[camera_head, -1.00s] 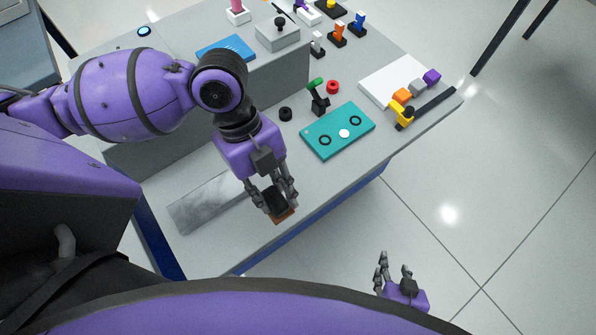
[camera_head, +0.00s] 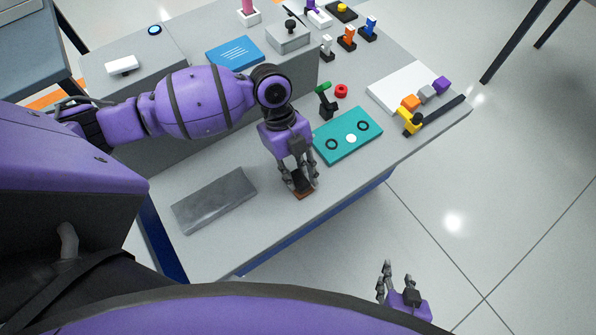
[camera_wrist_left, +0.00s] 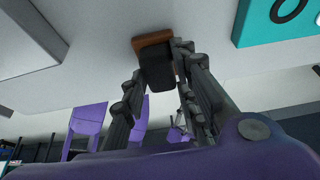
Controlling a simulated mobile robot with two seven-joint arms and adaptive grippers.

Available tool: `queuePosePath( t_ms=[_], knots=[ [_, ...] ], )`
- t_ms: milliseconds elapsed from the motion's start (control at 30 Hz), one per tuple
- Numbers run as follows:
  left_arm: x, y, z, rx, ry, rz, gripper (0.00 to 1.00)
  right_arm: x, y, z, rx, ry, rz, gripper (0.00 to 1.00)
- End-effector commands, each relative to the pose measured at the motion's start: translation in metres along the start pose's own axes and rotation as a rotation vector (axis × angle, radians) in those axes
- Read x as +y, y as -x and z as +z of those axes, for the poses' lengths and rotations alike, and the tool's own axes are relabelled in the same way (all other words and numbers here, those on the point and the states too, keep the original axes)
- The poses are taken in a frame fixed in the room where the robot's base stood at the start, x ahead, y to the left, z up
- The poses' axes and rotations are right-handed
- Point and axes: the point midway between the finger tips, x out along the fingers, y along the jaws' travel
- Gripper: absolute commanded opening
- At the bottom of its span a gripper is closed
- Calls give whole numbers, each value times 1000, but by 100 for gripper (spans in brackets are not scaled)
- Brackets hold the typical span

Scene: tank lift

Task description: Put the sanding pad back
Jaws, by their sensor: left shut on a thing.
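The sanding pad (camera_head: 303,192) has a black grip on a brown base. My left gripper (camera_head: 299,180) is shut on its black grip, low over the front part of the table, right of the grey plate (camera_head: 214,201). In the left wrist view the pad (camera_wrist_left: 153,43) sits between the fingers (camera_wrist_left: 158,80), its brown base at the far side. I cannot tell whether the base touches the table. My right gripper (camera_head: 396,273) is open and empty, out over the floor beyond the table's front edge.
A teal board (camera_head: 346,136) with rings lies just right of my left gripper. A raised grey block with a blue booklet (camera_head: 235,52) is behind. The table's front edge is close.

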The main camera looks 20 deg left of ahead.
Motion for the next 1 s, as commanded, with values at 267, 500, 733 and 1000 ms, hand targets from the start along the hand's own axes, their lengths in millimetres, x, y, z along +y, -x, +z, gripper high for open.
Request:
queuePosePath(
  t_ms=[267, 500, 733, 1000],
  knots=[
    [0, -1, 0, -1, -1, -1, 3, 0, 1, 2, -4, -2, 1, 40],
    [0, -3, 1, -1, -1, -1, 46, 0, 3, 9, -14, -9, 4, 40],
    [0, -3, 1, -1, -1, -1, 46, -1, 4, 10, -16, -15, 5, 40],
    [-1, 19, 1, -4, -2, -4, 46, -2, 3, 6, -8, -14, 3, 40]
  ],
)
